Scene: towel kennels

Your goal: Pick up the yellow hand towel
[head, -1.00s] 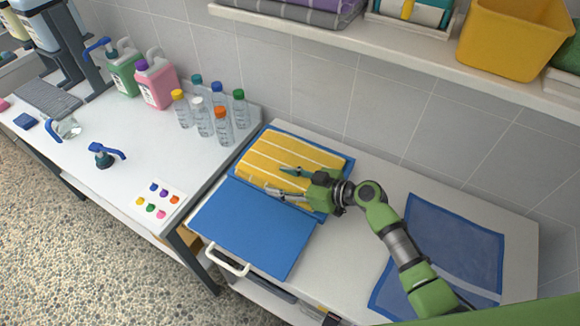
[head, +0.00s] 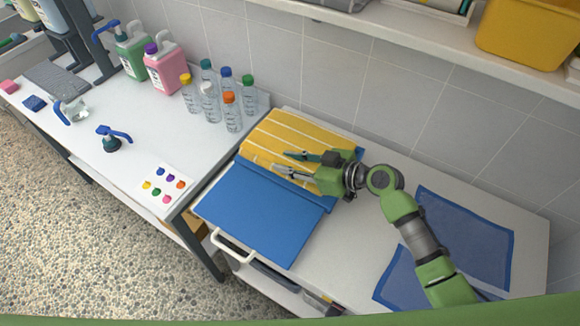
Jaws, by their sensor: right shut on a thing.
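The yellow hand towel (head: 273,133) has white stripes and looks folded. It is at the back of the blue cloth (head: 262,212), by the left end of the right-hand counter. My right gripper (head: 284,163) reaches over the towel from the right, its fingers pointing left. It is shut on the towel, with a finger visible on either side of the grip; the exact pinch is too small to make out. Whether the towel is clear of the cloth is hard to tell. My left gripper is out of view.
A dark blue mesh cloth (head: 462,232) lies right on the counter (head: 390,167). Several capped bottles (head: 231,112) stand on the left table (head: 85,137), near its right end. A shelf (head: 420,45) with a yellow bin (head: 527,35) overhangs the back.

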